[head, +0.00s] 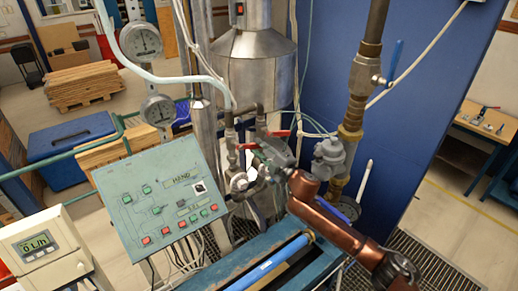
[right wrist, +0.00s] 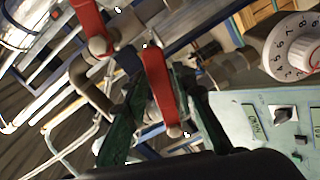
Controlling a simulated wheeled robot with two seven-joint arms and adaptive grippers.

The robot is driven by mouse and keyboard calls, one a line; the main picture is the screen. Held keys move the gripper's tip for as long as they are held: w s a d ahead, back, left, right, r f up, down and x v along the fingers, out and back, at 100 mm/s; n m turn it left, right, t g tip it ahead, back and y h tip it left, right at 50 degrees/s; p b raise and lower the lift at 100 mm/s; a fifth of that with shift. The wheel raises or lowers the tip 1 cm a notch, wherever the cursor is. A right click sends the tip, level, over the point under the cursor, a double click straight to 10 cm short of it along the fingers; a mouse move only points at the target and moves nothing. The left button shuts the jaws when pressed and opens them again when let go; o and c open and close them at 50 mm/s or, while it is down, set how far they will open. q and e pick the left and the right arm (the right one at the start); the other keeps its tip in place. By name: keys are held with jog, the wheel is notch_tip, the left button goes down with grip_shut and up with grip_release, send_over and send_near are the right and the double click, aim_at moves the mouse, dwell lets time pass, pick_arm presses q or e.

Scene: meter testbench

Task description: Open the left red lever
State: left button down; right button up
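The left red lever (head: 249,146) is on a pipe valve in the middle of the head view, just right of the green panel. In the right wrist view a red lever (right wrist: 158,85), on the panel side, lies between the two dark green fingers of my right gripper (right wrist: 165,95). A gap shows on each side of it, so the gripper looks open. The other red lever (head: 279,133) is just to the right; it also shows at the upper left in the right wrist view (right wrist: 88,15). In the head view my right gripper (head: 262,162) is just below the levers. My left gripper is out of view.
The green control panel (head: 160,200) with buttons stands at left, with a flow display (head: 42,246) beside it. Round gauges (head: 141,40) hang above. A steel tank (head: 252,70) and a thick brass pipe (head: 358,85) with a blue handle (head: 394,62) crowd the levers.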

grip_shut()
jog(key=shift+f, duration=0.1)
jog(key=shift+w+d+f, duration=0.1)
jog(key=shift+d+f, duration=0.05)
